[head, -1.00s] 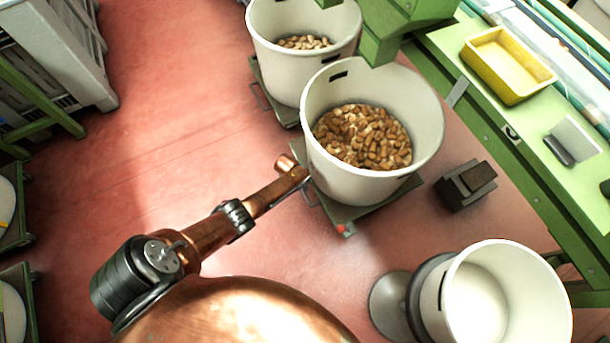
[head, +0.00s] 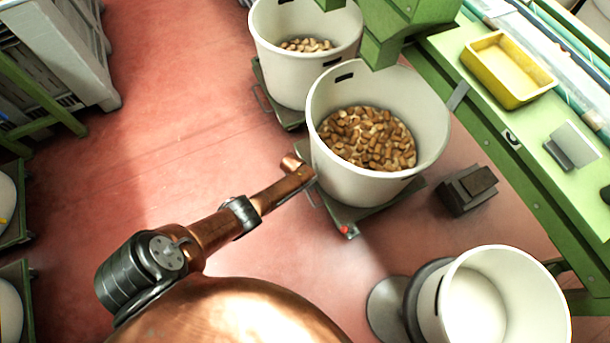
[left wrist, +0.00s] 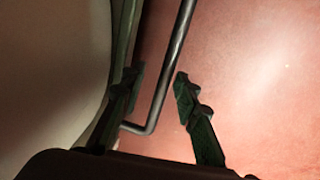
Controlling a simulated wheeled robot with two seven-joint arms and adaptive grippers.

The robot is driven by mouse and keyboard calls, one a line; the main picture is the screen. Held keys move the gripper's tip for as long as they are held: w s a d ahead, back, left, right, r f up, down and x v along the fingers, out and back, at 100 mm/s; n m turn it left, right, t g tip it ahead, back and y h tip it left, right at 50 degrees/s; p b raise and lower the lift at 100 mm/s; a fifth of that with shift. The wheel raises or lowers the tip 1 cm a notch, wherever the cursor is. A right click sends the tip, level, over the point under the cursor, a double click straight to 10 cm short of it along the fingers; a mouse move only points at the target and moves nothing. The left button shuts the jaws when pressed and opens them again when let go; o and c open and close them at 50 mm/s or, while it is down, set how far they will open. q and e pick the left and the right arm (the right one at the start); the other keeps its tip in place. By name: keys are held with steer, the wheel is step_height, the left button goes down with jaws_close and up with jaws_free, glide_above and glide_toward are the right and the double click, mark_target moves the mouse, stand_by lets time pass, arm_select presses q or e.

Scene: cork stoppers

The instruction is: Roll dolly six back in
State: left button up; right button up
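A green dolly (head: 372,212) carries a white bin (head: 328,170) partly filled with cork stoppers (head: 366,138). It stands on the red floor near the middle of the head view; no number is legible on it. My left gripper (head: 303,174) is at the dolly's near-left side, by its handle. In the left wrist view, a dark bent handle bar (left wrist: 172,65) runs between the two parted fingers of my left gripper (left wrist: 157,85). I see a gap on the right finger's side; contact on the left side is unclear. My right gripper is not in view.
Another dolly (head: 262,92) with a bin of corks (head: 270,75) stands just behind. A green bench (head: 520,130) with a yellow tray (head: 487,85) runs along the right. A dark block (head: 468,190) and an empty white bin (head: 545,300) flank the right floor.

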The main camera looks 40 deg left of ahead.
arm_select(q)
steer(key=shift+a, duration=0.15)
steer(key=shift+s+r, duration=0.1)
steer(key=shift+r, duration=0.05)
steer(key=d+v, duration=0.1)
steer(key=v, duration=1)
steer(key=shift+a+r, duration=0.35)
steer(key=shift+a, duration=0.05)
